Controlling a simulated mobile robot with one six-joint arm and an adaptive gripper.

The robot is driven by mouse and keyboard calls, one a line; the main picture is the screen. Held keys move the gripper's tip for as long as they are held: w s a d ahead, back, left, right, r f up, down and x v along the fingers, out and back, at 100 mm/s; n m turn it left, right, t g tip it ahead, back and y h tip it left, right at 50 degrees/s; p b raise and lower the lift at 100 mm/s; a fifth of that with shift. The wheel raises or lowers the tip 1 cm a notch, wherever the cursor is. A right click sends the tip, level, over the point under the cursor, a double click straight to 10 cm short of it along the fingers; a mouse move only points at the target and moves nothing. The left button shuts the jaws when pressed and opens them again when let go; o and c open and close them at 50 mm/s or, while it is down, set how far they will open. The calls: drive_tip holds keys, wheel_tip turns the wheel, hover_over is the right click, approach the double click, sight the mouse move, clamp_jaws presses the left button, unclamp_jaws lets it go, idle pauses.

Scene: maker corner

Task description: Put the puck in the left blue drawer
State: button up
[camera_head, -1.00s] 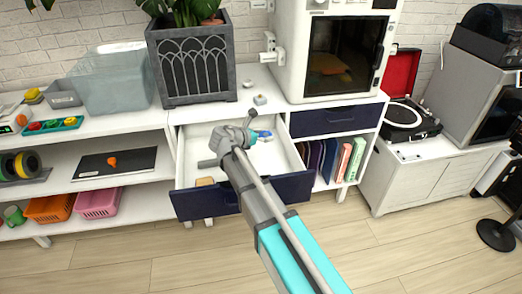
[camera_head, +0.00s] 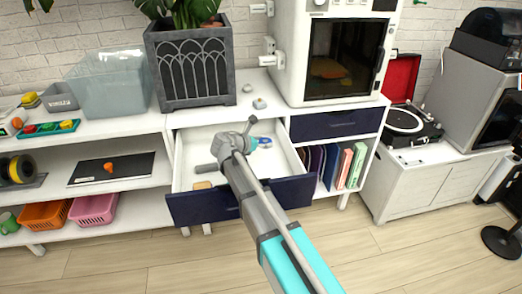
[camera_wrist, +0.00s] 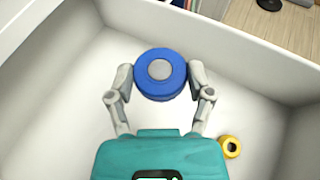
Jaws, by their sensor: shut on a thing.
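The left blue drawer (camera_head: 215,204) is pulled open, with a white interior and a dark navy front. My gripper (camera_wrist: 160,84) is over its inside, with its two grey fingers shut on the sides of the puck (camera_wrist: 150,96). The puck is a round blue disc with a grey centre. In the head view a small blue part of the puck (camera_head: 264,140) shows beyond my wrist, within the outline of the drawer. I cannot tell whether the puck touches the drawer floor.
A yellow ring (camera_wrist: 231,147) lies on the drawer floor, right of my gripper in the wrist view. A tan piece (camera_head: 202,185) lies near the drawer's front. The right blue drawer (camera_head: 335,124) is closed. A planter (camera_head: 190,65) and a white oven-like machine (camera_head: 293,40) stand above.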

drive_tip(key=shift+w+f+b, duration=0.15)
drive_tip(key=shift+f+b, duration=1.3)
drive_tip(key=shift+f, duration=0.3)
drive_tip(key=shift+f+b, duration=0.6)
drive_tip(key=shift+b, duration=0.05)
drive_tip(key=o, duration=1.1)
drive_tip(key=shift+r+p, duration=0.25)
drive_tip(key=shift+p, duration=0.05)
drive_tip(key=shift+r+p, duration=0.45)
drive_tip(key=p+v, duration=0.4)
drive_tip(key=v, duration=0.8)
